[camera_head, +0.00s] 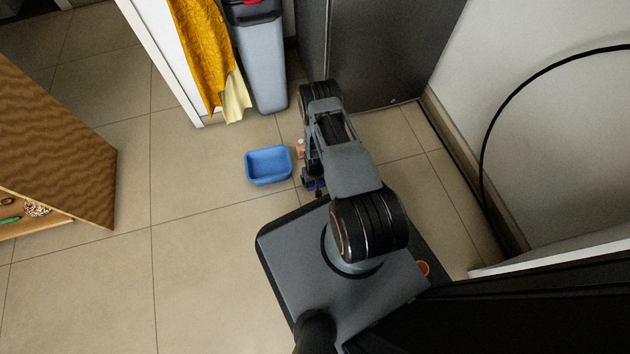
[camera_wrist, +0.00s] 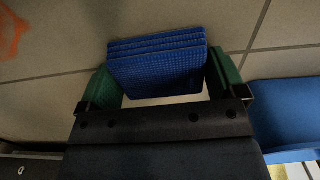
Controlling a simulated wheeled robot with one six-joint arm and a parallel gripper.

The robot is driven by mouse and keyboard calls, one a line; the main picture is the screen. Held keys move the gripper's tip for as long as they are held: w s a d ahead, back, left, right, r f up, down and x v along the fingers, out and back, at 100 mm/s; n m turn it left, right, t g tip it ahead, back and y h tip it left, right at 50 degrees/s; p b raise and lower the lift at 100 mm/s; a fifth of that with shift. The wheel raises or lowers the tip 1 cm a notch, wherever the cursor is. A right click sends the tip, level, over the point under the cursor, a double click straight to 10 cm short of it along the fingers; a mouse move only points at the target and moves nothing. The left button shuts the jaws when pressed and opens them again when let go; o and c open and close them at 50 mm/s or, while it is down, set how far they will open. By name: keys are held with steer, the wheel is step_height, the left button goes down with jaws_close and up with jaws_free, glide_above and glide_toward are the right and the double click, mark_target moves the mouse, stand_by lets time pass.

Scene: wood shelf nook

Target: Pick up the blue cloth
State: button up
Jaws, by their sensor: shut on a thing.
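The blue cloth (camera_wrist: 158,64) is a folded, layered, textured stack in the wrist view. It sits between the two green fingertips of my gripper (camera_wrist: 163,84), which is shut on it from both sides. In the head view a small dark blue patch of the cloth (camera_head: 311,184) shows beside my arm. My gripper (camera_head: 313,186) is mostly hidden there under my arm links, low near the tiled floor. I cannot tell from these views whether the cloth touches the floor.
A blue tub (camera_head: 268,179) stands on the floor left of my gripper. A small orange item (camera_head: 300,148) is near my arm. A grey bin (camera_head: 263,65), a yellow cloth (camera_head: 205,50) and a dark cabinet (camera_head: 365,45) stand behind.

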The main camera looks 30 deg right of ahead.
steer(key=shift+r, duration=0.1)
steer(key=shift+r+p, duration=0.35)
steer(key=shift+r, duration=0.2)
step_height(320, 180, up, 2)
steer(key=shift+r+p, duration=0.25)
steer(key=shift+p, duration=0.45)
steer(key=a+r+p, duration=0.1)
steer(key=a+r, duration=0.1)
steer(key=a+r+p, duration=0.2)
steer(key=r, duration=0.1)
steer(key=shift+s+a, duration=0.1)
steer(key=a+r+p, duration=0.3)
steer(key=a+r, duration=0.1)
steer(key=a, duration=0.5)
steer(key=shift+s+a, duration=0.35)
steer(key=shift+a, duration=0.05)
steer(key=shift+r, duration=0.1)
